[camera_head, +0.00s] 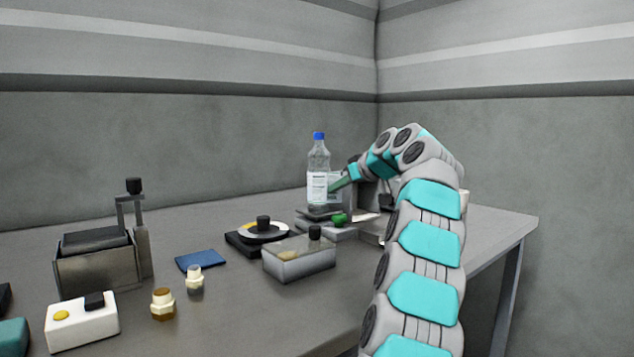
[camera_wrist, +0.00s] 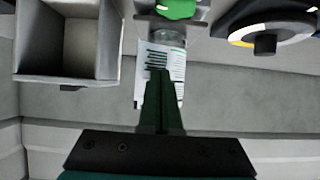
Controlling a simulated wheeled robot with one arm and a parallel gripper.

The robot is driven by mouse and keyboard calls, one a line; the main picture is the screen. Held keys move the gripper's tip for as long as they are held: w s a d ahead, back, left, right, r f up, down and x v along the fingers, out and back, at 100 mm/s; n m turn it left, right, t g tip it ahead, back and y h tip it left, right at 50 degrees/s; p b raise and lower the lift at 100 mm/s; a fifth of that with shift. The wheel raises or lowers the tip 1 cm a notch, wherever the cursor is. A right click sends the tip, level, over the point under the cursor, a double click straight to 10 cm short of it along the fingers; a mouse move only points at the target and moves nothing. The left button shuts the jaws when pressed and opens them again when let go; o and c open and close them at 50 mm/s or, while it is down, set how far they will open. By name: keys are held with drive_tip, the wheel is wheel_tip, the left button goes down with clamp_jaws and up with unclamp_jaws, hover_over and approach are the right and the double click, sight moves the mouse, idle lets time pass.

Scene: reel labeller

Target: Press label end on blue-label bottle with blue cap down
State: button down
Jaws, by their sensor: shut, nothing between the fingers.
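The clear bottle with a blue cap (camera_head: 318,168) stands upright at the back of the table, on or behind the labeller (camera_head: 328,218). A whitish label wraps its body, and a flap of label (camera_head: 335,182) stands out to its right. My gripper (camera_head: 336,185) is shut, with its green fingertips at that flap, right of the bottle. In the wrist view the shut fingers (camera_wrist: 160,78) overlap the white printed label (camera_wrist: 158,62); I cannot tell whether they touch it. The bottle's cap is not visible in the wrist view.
A green knob (camera_head: 338,219) sits on the labeller. A reel with a black hub (camera_head: 263,231) and a lidded box (camera_head: 300,258) stand in front. A blue cloth (camera_head: 200,260), a metal press (camera_head: 97,262), small fittings (camera_head: 163,304) and a white button box (camera_head: 82,322) lie left.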

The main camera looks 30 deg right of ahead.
drive_tip(key=shift+w+p, duration=0.45)
drive_tip(key=shift+w, duration=0.3)
idle(3.2)
drive_tip(key=shift+w+d+p, duration=0.1)
drive_tip(key=shift+d+p, duration=0.2)
drive_tip(key=shift+d, duration=0.25)
idle(0.8)
idle(0.4)
drive_tip(key=s+b, duration=0.3)
drive_tip(key=s, duration=0.3)
drive_tip(key=shift+d, duration=0.25)
idle(0.5)
drive_tip(key=shift+s, duration=0.1)
